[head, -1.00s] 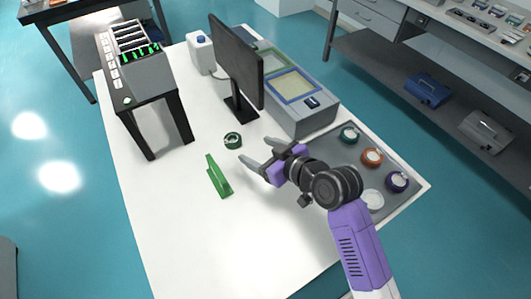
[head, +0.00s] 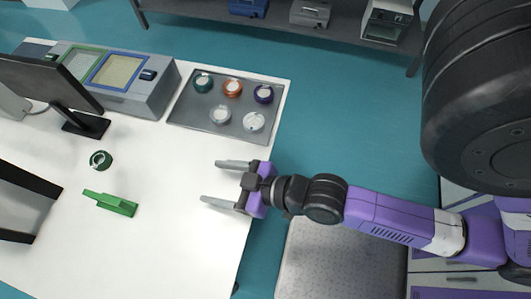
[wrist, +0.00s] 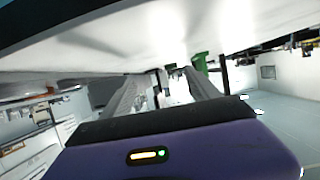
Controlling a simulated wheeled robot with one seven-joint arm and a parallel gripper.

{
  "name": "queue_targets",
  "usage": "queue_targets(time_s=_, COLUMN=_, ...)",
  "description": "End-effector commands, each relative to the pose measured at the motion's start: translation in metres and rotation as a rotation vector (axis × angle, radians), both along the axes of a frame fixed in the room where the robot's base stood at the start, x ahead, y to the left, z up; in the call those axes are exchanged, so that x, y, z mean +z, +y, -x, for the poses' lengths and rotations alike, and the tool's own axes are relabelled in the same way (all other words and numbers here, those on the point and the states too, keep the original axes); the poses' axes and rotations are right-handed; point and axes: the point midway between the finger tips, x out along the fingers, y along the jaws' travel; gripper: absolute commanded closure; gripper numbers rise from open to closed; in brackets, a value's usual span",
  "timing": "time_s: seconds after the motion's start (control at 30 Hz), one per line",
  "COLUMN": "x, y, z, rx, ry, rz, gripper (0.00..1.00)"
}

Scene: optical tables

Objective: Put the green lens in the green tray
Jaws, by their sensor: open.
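A dark green round lens (head: 101,160) with a pale centre lies on the white table, left of my gripper. A second green-rimmed lens (head: 203,82) sits in the grey tray (head: 180,112). A green-framed tray (head: 82,62) is on top of the grey box, beside a blue-framed one (head: 117,72) and partly behind the monitor. My gripper (head: 210,181) is open and empty near the table's right edge, fingers pointing left and well apart from both lenses. In the wrist view its two fingers stand apart with nothing gripped.
A bright green bracket (head: 110,204) lies on the table between the lens and the front; it also shows in the wrist view (wrist: 199,62). The monitor (head: 48,82) stands at the left. The grey tray also holds orange, purple and pale lenses. The table between lens and gripper is bare.

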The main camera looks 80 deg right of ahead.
Motion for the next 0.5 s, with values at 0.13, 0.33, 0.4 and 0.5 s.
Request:
queue_targets(time_s=0.13, x=0.024, y=0.004, z=0.058, rx=-0.002, ry=-0.028, rz=0.009, gripper=0.30)
queue_targets(time_s=0.33, x=0.062, y=0.009, z=0.106, rx=0.018, ry=-0.078, rz=0.012, gripper=0.30)
queue_targets(time_s=0.4, x=0.072, y=0.010, z=0.115, rx=0.025, ry=-0.090, rz=0.010, gripper=0.30)
queue_targets(time_s=0.5, x=0.081, y=0.012, z=0.122, rx=0.033, ry=-0.102, rz=0.010, gripper=0.25)
